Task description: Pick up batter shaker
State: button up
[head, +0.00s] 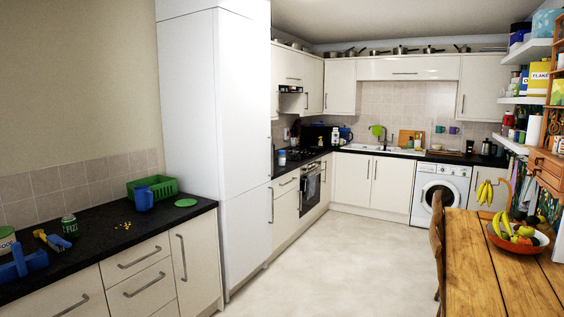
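I cannot tell for certain which thing is the batter shaker. A blue jug-like vessel (144,198) stands upright on the near left counter, in front of a green basket. My gripper is not in view, and nothing is seen held.
The near left counter (105,222) also holds a green basket (160,187), a green can (69,226), yellow crumbs and blue tools (22,265). A tall white cupboard (215,130) stands beyond. A wooden table (490,265) is at right. The floor between (330,260) is clear.

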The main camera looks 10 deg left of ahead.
aim_at(281, 157)
jog(key=u, duration=0.4)
jog(key=i, duration=3.8)
